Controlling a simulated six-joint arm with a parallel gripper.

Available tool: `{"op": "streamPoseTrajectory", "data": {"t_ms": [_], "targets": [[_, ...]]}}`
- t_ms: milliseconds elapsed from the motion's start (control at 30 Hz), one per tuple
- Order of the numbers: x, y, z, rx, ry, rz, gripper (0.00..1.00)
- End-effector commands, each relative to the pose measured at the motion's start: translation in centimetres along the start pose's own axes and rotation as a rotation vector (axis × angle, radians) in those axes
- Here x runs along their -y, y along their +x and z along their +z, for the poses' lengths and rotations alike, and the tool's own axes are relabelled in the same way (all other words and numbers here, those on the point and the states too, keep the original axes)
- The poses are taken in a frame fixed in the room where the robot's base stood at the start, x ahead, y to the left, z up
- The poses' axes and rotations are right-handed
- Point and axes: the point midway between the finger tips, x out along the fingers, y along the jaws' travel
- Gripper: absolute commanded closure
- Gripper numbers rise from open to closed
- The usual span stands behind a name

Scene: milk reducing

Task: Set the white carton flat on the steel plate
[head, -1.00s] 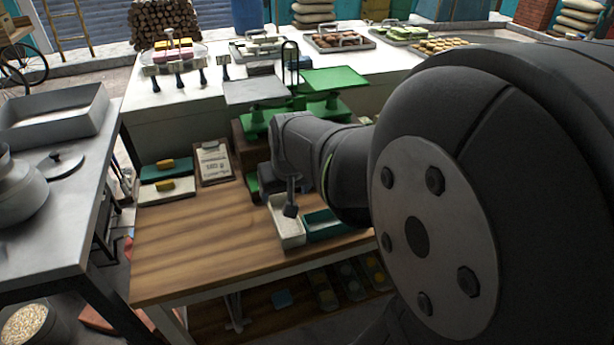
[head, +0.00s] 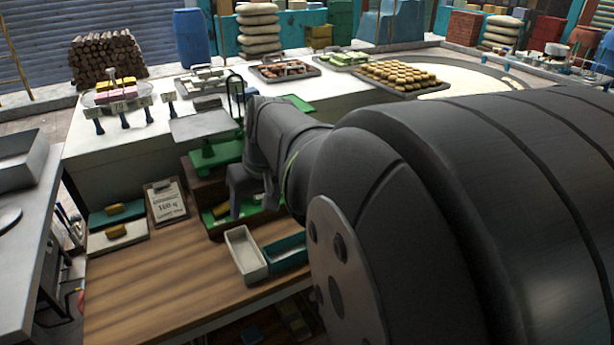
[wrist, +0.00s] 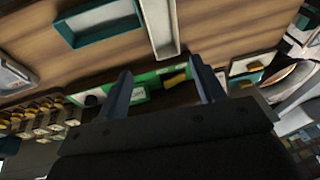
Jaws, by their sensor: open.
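The white carton (head: 246,257), a long open-topped box, stands on the wooden bench beside a teal box. It also shows at the top of the wrist view (wrist: 162,28). The steel plate (head: 203,125) is the flat grey pan on the left of the green balance scale; it is bare. My gripper (head: 250,200) is just behind the carton, in front of the scale and apart from both. In the wrist view my gripper (wrist: 163,82) has its fingers wide apart with nothing held between them. My arm hides part of the scale's right side.
The teal box (head: 285,254) sits against the carton's right. A green tray with a yellow block (head: 222,209) lies behind the carton. A clipboard (head: 166,201) and two boards with yellow blocks are at left. The bench front left is clear.

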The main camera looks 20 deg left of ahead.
Motion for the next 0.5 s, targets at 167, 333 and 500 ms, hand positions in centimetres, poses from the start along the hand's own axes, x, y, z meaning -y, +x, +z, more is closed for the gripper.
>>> {"op": "streamPoseTrajectory", "data": {"t_ms": [167,333,500], "targets": [[-0.1,0.9,0.1,0.016,-0.008,-0.024,0.38],[0.1,4.6,0.2,0.018,-0.008,-0.023,0.38],[0.1,8.3,0.3,0.018,-0.009,-0.023,0.38]]}}
